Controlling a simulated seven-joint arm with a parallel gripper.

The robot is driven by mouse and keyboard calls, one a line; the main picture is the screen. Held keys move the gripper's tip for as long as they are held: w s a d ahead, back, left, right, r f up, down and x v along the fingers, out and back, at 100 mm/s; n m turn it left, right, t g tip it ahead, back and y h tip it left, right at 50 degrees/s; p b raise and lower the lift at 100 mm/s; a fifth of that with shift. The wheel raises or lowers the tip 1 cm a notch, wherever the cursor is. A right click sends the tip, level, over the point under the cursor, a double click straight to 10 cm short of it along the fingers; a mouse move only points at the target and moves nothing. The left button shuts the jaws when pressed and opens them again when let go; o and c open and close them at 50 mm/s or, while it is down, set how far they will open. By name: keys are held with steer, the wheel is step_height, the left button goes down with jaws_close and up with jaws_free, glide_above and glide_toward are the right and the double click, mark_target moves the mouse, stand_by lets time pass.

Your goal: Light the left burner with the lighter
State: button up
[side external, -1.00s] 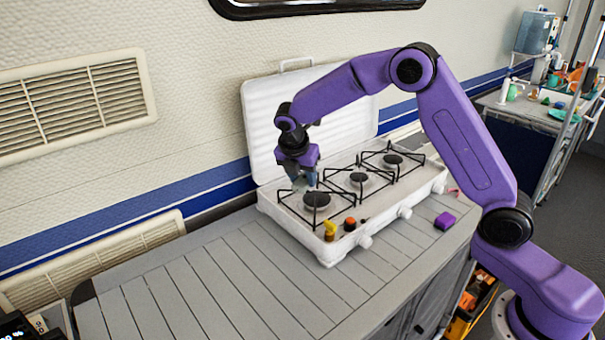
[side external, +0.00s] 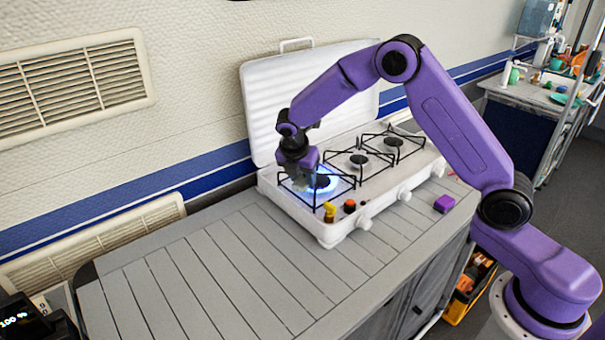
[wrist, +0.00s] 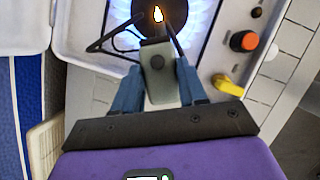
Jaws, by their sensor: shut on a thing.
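My gripper (side external: 303,177) is over the left burner at the near left end of the white stove. In the wrist view my gripper (wrist: 157,80) is shut on the grey lighter (wrist: 158,72), and a small flame shows at the lighter's tip. The left burner (side external: 323,182) is lit, with a ring of blue flame. It also shows at the top of the wrist view (wrist: 122,14), partly hidden by the lighter. The lighter's tip is over the burner; whether they touch, I cannot tell.
A yellow knob (side external: 330,212) and an orange-red button (side external: 350,206) are on the stove near the left burner. Black pot supports surround the burners. The open lid (side external: 262,110) stands behind. A purple block (side external: 444,203) lies on the counter. The counter's left side is clear.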

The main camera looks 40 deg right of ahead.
steer(key=shift+r, duration=0.1)
stand_by(0.3)
steer(key=shift+r, duration=3.45)
steer(key=shift+s+d+f+m, duration=0.2)
steer(key=shift+s+f+m, duration=0.1)
steer(key=shift+s+m, duration=0.15)
steer(key=s+d+f+m+g+y, duration=0.2)
steer(key=s+f+m+g, duration=0.1)
steer(key=s+m, duration=0.6)
steer(key=s+d+f+m+g+y, duration=0.2)
steer(key=s+f+m+g, duration=0.1)
steer(key=s+m, duration=0.6)
steer(key=shift+m, duration=2.25)
steer(key=shift+s+f, duration=0.1)
